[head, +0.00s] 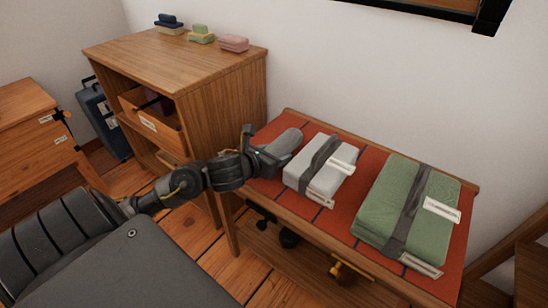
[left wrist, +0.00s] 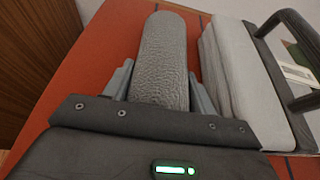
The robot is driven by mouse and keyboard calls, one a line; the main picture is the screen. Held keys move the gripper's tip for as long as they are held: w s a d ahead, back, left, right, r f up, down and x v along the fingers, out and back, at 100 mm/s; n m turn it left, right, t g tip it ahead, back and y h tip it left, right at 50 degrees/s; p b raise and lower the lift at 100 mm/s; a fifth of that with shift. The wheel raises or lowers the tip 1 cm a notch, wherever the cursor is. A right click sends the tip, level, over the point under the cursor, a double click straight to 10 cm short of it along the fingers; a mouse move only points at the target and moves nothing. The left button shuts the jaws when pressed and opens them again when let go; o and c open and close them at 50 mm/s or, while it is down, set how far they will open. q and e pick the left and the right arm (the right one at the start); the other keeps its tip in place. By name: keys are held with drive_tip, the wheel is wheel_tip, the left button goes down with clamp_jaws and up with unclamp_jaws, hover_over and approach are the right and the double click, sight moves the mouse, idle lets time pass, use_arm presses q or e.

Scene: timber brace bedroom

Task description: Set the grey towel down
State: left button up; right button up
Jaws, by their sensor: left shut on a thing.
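The grey towel (head: 283,143) is a rolled, textured bundle at the left end of the red-topped bench (head: 325,219). In the left wrist view the grey towel (left wrist: 162,60) lies lengthwise between the two fingers of my left gripper (left wrist: 160,88). In the head view my left gripper (head: 268,157) reaches in from the left and is shut on the towel, low over the red surface. I cannot tell whether the towel touches the surface. My right gripper is not in view.
A white strapped bundle (head: 320,170) lies just right of the towel. A larger green strapped bundle (head: 408,210) lies further right. A wooden cabinet (head: 180,75) with small folded stacks on top stands left of the bench. A blue suitcase (head: 103,120) stands beyond it.

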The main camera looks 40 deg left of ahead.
use_arm(q)
drive_tip(key=o, duration=1)
drive_tip(key=shift+o, duration=0.2)
